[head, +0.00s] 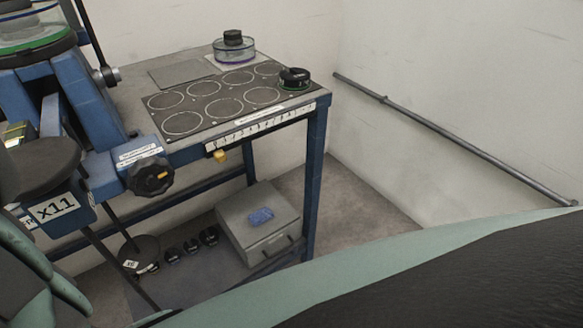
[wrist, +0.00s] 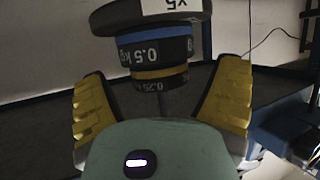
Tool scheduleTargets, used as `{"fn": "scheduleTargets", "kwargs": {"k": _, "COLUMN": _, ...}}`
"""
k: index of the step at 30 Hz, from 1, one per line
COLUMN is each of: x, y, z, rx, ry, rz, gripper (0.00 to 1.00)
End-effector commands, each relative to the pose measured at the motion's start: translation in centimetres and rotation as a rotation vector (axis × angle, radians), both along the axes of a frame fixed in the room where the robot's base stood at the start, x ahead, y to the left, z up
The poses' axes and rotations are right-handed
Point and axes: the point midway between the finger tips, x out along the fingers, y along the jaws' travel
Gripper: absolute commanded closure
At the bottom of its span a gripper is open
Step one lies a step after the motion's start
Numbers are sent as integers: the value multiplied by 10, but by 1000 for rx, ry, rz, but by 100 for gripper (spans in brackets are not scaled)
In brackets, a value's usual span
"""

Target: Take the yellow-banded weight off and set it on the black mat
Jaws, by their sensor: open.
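In the wrist view a hanging stack shows upside down. It has a dark disc marked X5 (wrist: 150,15), a blue-banded 0.5 kg weight (wrist: 155,50) and a yellow-banded weight (wrist: 160,80) against it. My gripper (wrist: 165,80) is open, with a yellow pad on each side of the yellow-banded weight and gaps at both sides. In the head view the black mat (head: 205,108) with white circles lies on the blue-framed table. I cannot make out the yellow-banded weight or my gripper's fingers in the head view.
A green-banded black weight (head: 295,79) sits at the mat's right end. A clear dish with a dark knob (head: 234,47) stands behind the mat. A black handwheel (head: 150,174) juts at the table's front. A grey box (head: 258,225) is below. Most mat circles are empty.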

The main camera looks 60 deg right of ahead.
Motion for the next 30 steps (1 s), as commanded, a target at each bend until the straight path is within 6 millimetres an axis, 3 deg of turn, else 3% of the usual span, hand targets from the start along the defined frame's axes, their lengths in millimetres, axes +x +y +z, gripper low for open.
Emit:
{"fn": "scheduleTargets", "kwargs": {"k": 2, "x": 1, "y": -1, "z": 0, "rx": 0, "ry": 0, "rz": -3, "gripper": 12}}
{"fn": "scheduleTargets", "kwargs": {"k": 23, "x": 0, "y": 0, "z": 0, "rx": 0, "ry": 0, "rz": 0, "gripper": 84}}
{"fn": "scheduleTargets", "kwargs": {"k": 30, "x": 0, "y": 0, "z": 1, "rx": 0, "ry": 0, "rz": 1, "gripper": 85}}
